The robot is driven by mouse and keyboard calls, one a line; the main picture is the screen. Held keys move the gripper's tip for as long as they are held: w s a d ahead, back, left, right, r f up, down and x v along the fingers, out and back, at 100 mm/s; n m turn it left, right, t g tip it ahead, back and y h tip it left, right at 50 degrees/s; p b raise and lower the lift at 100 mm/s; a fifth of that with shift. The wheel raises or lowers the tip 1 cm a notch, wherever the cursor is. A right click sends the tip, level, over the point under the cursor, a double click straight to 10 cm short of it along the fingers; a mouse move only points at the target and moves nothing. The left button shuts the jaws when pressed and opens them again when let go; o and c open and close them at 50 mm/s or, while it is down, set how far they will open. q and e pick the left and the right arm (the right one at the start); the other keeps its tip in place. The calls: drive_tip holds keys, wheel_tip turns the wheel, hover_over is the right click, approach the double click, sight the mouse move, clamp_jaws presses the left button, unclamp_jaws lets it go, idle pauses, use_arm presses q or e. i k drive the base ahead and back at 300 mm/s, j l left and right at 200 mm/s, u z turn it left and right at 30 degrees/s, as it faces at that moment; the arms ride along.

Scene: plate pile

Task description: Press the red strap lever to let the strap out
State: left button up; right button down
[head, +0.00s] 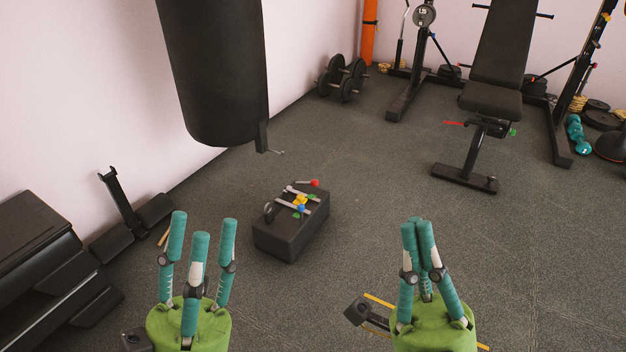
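A red-tipped lever (314,183) stands at the far end of a fixture on a black block (290,237) on the floor. Yellow, blue and green parts and grey bars sit beside it on the block's top. I cannot make out a strap. My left gripper (203,225) is open and empty, its three teal fingers spread, to the left of and nearer than the block. My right gripper (417,223) is shut and empty, its fingertips together, to the right of and nearer than the block. Neither gripper touches the block.
A black punching bag (215,75) hangs behind the block. A weight bench (490,100) with a red handle (454,123) stands back right. Dumbbells (343,78) lie by the wall. A dark stepped unit (35,240) is at left. Floor right of the block is clear.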

sight(314, 183)
drive_tip(key=i+l+u, duration=0.15)
drive_tip(key=i, duration=0.3)
drive_tip(key=i+l+u, duration=0.1)
drive_tip(key=i, duration=0.4)
drive_tip(key=i+l+u, duration=0.15)
drive_tip(key=i, duration=0.3)
drive_tip(key=i+l+u, duration=0.1)
drive_tip(key=i+l, duration=0.15)
drive_tip(key=i, duration=0.2)
